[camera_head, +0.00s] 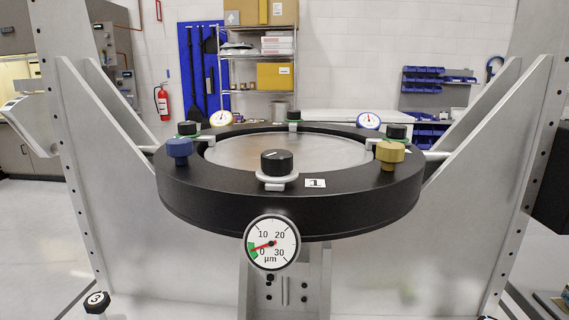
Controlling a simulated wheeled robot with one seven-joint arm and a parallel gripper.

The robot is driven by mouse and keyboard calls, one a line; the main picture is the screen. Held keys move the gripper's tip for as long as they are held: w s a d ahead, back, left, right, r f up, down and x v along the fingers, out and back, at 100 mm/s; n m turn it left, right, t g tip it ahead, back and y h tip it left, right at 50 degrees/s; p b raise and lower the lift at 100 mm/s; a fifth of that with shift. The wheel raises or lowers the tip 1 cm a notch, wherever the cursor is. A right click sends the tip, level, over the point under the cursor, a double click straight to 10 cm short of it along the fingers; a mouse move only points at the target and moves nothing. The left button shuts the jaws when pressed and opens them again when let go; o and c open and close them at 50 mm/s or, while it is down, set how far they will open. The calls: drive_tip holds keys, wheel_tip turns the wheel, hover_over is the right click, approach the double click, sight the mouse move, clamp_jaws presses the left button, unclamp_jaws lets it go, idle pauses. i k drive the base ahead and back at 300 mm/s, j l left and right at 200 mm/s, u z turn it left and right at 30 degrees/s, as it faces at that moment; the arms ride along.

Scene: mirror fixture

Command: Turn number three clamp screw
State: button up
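A black ring-shaped mirror fixture (290,212) holds a round metallic mirror (288,151). A black knob (276,161) with a white pointer line stands on a clamp at the front, beside a white label reading 1 (315,183). Other black knobs stand at the left rear (187,128), the back (294,115) and the right rear (396,132). No number three is legible beside any of these. A blue knob (179,148) and a gold knob (390,152) stand on the ring. The front dial gauge (272,243) has its red needle in the green zone near 0. My gripper is not in view.
Grey side frames with slanted braces (115,180) (480,150) flank the ring. Two smaller gauges (221,118) (369,121) stand behind it. A dark knob with a round numbered top, possibly 3 (96,302), is at the lower left. Shelves (262,90) stand behind.

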sight(293, 116)
drive_tip(key=i+u, duration=0.25)
drive_tip(key=i+l+u, duration=0.25)
drive_tip(key=i+j+u, duration=0.25)
drive_tip(key=j, duration=0.2)
drive_tip(key=i+j+u, duration=0.2)
drive_tip(key=i+j, duration=0.15)
drive_tip(key=j, duration=0.1)
